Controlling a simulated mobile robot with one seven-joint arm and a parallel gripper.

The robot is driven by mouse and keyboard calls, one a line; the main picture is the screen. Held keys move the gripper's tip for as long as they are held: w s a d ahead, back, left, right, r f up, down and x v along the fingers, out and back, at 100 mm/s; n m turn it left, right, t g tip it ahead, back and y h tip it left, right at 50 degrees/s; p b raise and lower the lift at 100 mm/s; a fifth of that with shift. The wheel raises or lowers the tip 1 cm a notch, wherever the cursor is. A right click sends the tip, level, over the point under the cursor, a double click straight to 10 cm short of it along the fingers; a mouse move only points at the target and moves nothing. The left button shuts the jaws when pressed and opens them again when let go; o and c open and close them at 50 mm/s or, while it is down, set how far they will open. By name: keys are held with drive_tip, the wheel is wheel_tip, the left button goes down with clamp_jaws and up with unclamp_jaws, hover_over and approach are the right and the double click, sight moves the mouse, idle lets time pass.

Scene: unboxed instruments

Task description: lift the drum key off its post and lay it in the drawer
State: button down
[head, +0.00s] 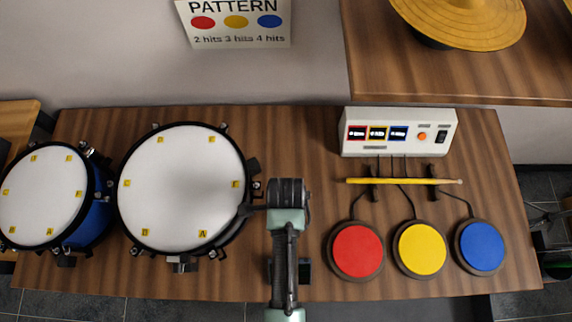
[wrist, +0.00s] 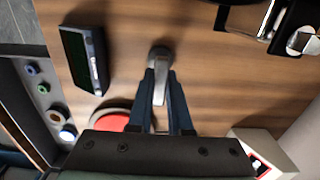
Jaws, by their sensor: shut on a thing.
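My gripper (head: 287,190) is over the table, right of the larger white drum in the head view, where its fingertips are hidden. In the wrist view, its two dark fingers (wrist: 160,82) are shut on the drum key (wrist: 160,92), a slim silver-grey piece. A rounded grey end (wrist: 160,56) shows just beyond the fingertips. I cannot tell whether this belongs to the key or the post, or whether the key is clear of the post. An open drawer (wrist: 22,110) with several small coloured round items shows at the left of the wrist view.
A dark box with a green face (wrist: 82,58) lies on the table between key and drawer. Red (head: 356,250), yellow (head: 422,248) and blue (head: 482,246) pads stand right of my arm. Drums (head: 180,190) stand left; a white control box (head: 398,132) is behind.

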drive_tip(key=shift+r, duration=0.15)
wheel_tip(320, 180, up, 10)
drive_tip(key=shift+f+p, duration=0.1)
drive_tip(key=shift+p, duration=0.25)
idle(0.3)
